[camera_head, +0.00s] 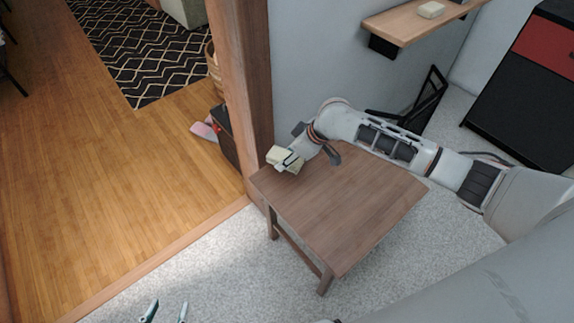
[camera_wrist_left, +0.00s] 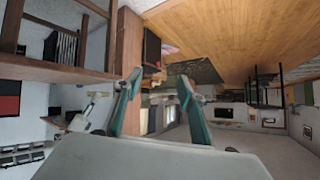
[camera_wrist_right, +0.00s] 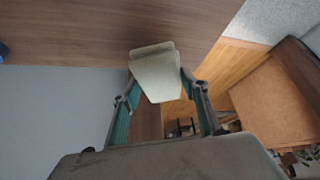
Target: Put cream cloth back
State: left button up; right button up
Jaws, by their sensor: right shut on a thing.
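The cream cloth (camera_head: 285,158) is a small folded block at the far left corner of the brown wooden table (camera_head: 345,205). My right gripper (camera_head: 291,161) is shut on it, with the arm reaching across the table from the right. In the right wrist view the cream cloth (camera_wrist_right: 155,70) sits between the two fingertips (camera_wrist_right: 156,88). I cannot tell whether it touches the tabletop. My left gripper (camera_head: 165,311) is low at the bottom edge of the head view. Its fingers stand apart and empty in the left wrist view (camera_wrist_left: 164,85).
A wooden wall shelf (camera_head: 420,21) holds another small cream item (camera_head: 431,9). A wooden post (camera_head: 241,85) stands close behind the table's left corner. A black and red cabinet (camera_head: 530,90) is at right. The tabletop is otherwise bare; open wooden floor (camera_head: 90,185) lies left.

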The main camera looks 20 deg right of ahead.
jog(key=f, duration=0.3)
jog(key=f+b, duration=0.1)
jog(key=shift+s+f, duration=0.2)
jog(key=shift+s, duration=0.05)
jog(key=shift+w+f, duration=0.15)
jog(key=shift+f, duration=0.15)
jog(key=shift+r, duration=0.15)
pick_arm(q)
jog(key=shift+w+d+r, duration=0.15)
jog(key=shift+w+d, duration=0.1)
jog(key=shift+w, duration=0.1)
pick_arm(e)
jog(key=o, duration=1.2)
jog(key=shift+c, duration=0.2)
pick_arm(q)
jog(key=shift+s+f, duration=0.3)
jog(key=shift+f, duration=0.05)
